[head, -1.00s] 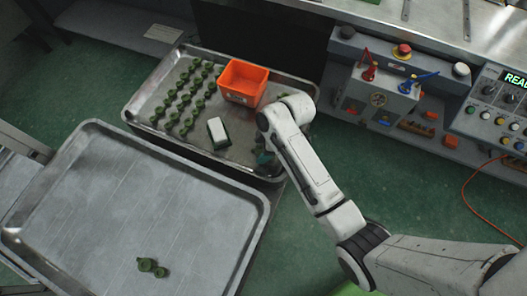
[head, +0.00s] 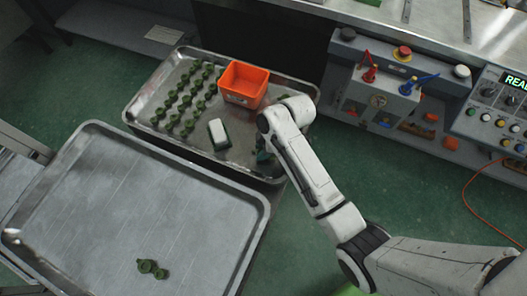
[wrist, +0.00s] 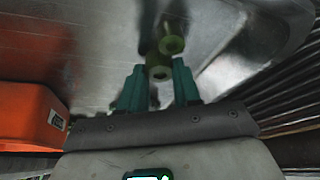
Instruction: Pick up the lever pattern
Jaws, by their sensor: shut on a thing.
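My gripper (wrist: 159,82) is shut on a green lever pattern (wrist: 172,44). In the wrist view, one ring of the pattern sits between the teal fingertips and its other ring points away beyond them. The pattern is at the tray surface; I cannot tell whether it touches the metal. In the head view, my gripper (head: 263,156) shows only as a teal bit beside the arm at the tray's right end, and the held pattern is hidden. Several more green patterns (head: 186,100) lie in rows on the far metal tray (head: 157,88).
An orange bin (head: 244,84) and a white-and-green block (head: 218,133) stand on the far tray. The bin also shows in the wrist view (wrist: 28,115). The near tray (head: 110,215) is bare except for one green pattern (head: 152,268). A control bench (head: 400,75) stands right.

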